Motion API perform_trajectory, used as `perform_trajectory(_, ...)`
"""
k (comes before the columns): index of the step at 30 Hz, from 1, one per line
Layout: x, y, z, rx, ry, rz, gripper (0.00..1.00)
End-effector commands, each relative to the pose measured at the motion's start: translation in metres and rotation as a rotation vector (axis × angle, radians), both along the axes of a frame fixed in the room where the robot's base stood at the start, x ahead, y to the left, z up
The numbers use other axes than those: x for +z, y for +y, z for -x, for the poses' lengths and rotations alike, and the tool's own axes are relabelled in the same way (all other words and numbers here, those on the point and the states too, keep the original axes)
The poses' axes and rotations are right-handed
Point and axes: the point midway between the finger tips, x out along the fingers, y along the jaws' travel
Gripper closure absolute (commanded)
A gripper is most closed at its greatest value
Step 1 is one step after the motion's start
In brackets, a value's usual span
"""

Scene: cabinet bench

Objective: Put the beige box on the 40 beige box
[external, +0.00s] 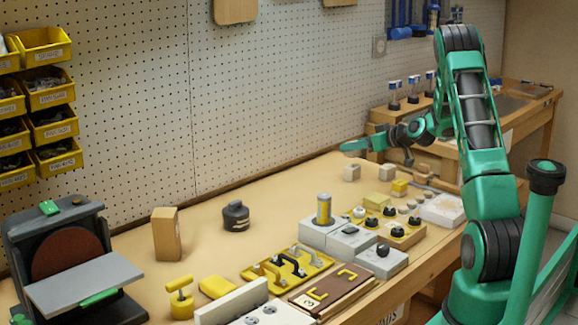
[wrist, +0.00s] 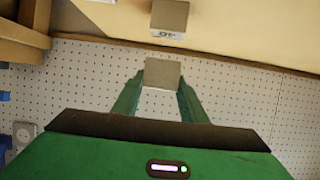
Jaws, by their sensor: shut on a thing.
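In the wrist view, a small beige box (wrist: 163,73) sits between the two green fingertips of my gripper (wrist: 160,92), which is shut on it. A second beige box (wrist: 168,18), with dark marks like a 40 on its face, stands on the bench beyond the held box, apart from it. In the external view my gripper (external: 352,146) is over the far part of the bench. Two small beige boxes show below it, a left one (external: 351,173) and a right one (external: 387,173). I cannot read labels there or make out the held box clearly.
A yellow block (external: 399,187) and a pale yellow box (external: 377,201) stand in front of the small boxes. A wooden shelf (external: 400,112) rises behind at the right. The pegboard wall (external: 280,90) bounds the back. The bench (external: 290,205) is clear left of the boxes.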

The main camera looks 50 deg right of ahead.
Motion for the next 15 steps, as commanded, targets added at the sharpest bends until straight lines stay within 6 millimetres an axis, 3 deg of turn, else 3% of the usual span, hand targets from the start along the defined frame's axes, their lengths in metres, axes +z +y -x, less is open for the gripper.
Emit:
perform_trajectory(7,-0.032,0.001,0.0,0.0,0.001,-0.002,0.85)
perform_trajectory(15,-0.035,0.0,0.0,0.0,0.0,0.0,0.85)
